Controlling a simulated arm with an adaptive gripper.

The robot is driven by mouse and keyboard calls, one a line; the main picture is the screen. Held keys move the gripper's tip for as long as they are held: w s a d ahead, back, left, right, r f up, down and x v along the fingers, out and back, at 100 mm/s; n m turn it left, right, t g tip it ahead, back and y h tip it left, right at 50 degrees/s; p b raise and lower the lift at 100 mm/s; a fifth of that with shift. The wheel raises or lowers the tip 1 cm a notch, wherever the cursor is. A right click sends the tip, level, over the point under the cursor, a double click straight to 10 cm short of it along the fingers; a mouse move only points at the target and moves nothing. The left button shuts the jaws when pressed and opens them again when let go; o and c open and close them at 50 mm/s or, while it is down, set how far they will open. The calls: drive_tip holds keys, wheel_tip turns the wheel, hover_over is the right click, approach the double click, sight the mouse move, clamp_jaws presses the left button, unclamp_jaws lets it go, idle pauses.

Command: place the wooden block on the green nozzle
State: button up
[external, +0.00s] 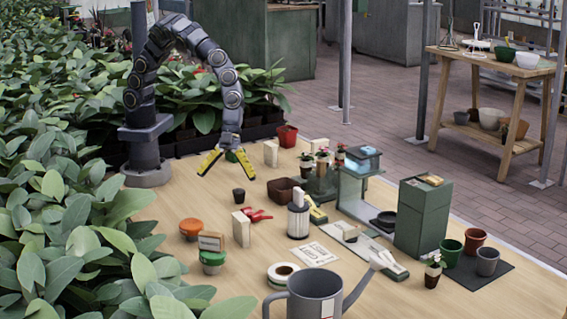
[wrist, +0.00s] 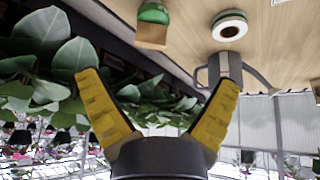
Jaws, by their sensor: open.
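A wooden block (external: 211,240) shows in the external view at the front left of the table. It appears to rest on a green-topped round container (external: 212,259); the exact contact is unclear. The block (wrist: 152,36) and the green top (wrist: 155,13) also show at the top of the wrist view. My gripper (external: 226,162) is open and empty, its yellow fingers spread low over the back left of the table. It also shows in the wrist view (wrist: 158,82). I cannot tell which green thing is the nozzle.
An orange-lidded container (external: 191,229), a pale block (external: 241,229) and red clippers (external: 257,215) are near the wooden block. A tape roll (external: 283,273) and grey watering can (external: 315,296) stand in front. Leafy plants (external: 70,220) crowd the left edge.

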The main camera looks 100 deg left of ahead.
drive_tip(key=s+a+r+n+y, duration=0.2)
drive_tip(key=a+r+n, duration=0.25)
drive_tip(key=a, duration=0.55)
drive_tip(key=s+a+r+n+y, duration=0.1)
drive_tip(key=s+a+r+n, duration=0.15)
drive_tip(key=a+r, duration=0.45)
drive_tip(key=s+a+n+g+y, duration=0.1)
drive_tip(key=s+a+n, duration=0.4)
drive_tip(key=s+a, duration=0.3)
drive_tip(key=s+a+r+n+g+y, duration=0.1)
drive_tip(key=s+a+n, duration=0.3)
drive_tip(key=s+a, duration=0.5)
drive_tip(key=s+y, duration=0.1)
drive_tip(key=s, duration=0.6)
drive_tip(key=shift+a+r+n, duration=0.2)
drive_tip(key=shift+a+n, duration=0.05)
drive_tip(key=shift+n, duration=0.15)
